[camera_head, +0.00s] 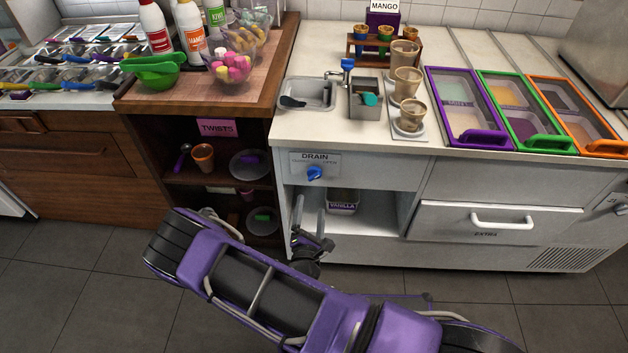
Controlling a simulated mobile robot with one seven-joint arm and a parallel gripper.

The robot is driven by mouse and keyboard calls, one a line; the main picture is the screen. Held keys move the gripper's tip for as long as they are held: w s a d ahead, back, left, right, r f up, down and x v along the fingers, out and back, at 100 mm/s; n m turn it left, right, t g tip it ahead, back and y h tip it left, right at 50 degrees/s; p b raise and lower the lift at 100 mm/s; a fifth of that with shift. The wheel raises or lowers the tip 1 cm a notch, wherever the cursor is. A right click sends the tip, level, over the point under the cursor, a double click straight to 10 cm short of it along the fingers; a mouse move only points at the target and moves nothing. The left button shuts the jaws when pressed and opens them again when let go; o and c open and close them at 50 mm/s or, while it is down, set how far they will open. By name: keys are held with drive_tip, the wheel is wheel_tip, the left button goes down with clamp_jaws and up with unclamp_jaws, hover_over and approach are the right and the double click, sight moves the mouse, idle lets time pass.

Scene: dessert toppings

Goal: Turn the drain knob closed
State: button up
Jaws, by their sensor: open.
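The drain knob (315,173) is a blue knob on a white panel labelled DRAIN (315,164), on the front of the white counter below the small sink. The knob looks tilted, but the small labels beside it are too small to read surely. My gripper (310,208) is at the end of my purple arm, just below the knob, with its two fingers pointing up. The fingers are apart with nothing between them. The gripper seems apart from the knob; its exact distance from the panel I cannot tell.
An open shelf (375,215) with a VANILLA tub (342,203) lies behind my gripper. A drawer with a white handle (502,220) is at right. A wooden cabinet holding cups and plates stands at left. The sink (308,92) is above; the floor in front is clear.

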sight(314, 178)
drive_tip(key=w, duration=1.1)
drive_tip(key=shift+d+b, duration=0.2)
drive_tip(key=shift+b, duration=0.1)
clamp_jaws()
